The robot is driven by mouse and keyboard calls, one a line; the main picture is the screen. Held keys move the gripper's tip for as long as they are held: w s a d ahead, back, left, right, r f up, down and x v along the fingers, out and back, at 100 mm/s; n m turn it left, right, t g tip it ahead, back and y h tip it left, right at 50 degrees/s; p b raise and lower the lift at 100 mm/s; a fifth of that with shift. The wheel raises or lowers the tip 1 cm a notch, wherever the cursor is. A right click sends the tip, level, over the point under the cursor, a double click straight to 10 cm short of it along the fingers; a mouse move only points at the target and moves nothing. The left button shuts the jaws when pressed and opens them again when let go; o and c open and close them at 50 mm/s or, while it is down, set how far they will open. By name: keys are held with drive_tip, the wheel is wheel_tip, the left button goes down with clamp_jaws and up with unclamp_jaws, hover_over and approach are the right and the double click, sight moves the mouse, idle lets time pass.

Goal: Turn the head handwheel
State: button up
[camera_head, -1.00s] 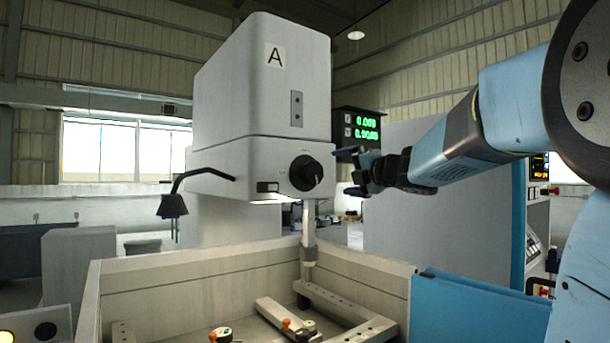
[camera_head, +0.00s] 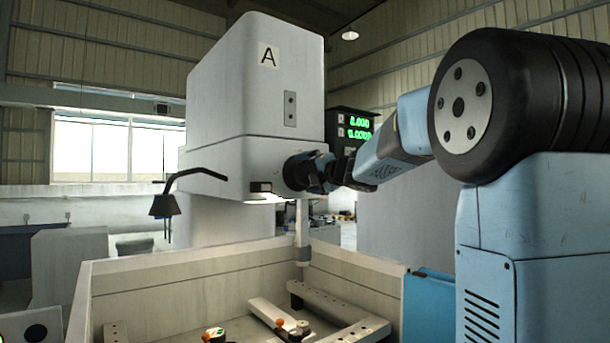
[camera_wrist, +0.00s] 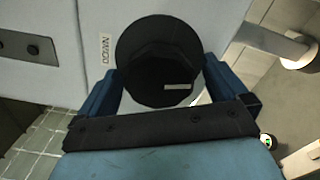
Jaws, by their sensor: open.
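The head handwheel is a black round knob (camera_wrist: 158,55) with a small pale mark, on the front of the grey machine head (camera_head: 255,90) marked A. In the wrist view it sits between the two blue fingers of my gripper (camera_wrist: 162,92), one on each side. The jaws are open, and I cannot tell whether either finger touches the knob.
A low-walled tank (camera_head: 180,270) with clamp bars (camera_head: 340,335) lies below the head. A lamp on a bent arm (camera_head: 165,205) hangs at the left. A vertical tube (camera_head: 302,225) runs down under the head. A display with green digits (camera_head: 358,122) stands behind my arm.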

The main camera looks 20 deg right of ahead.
drive_tip(key=shift+w+a, duration=0.25)
drive_tip(key=shift+w, duration=0.3)
drive_tip(key=shift+c, duration=0.4)
drive_tip(key=c, duration=0.9)
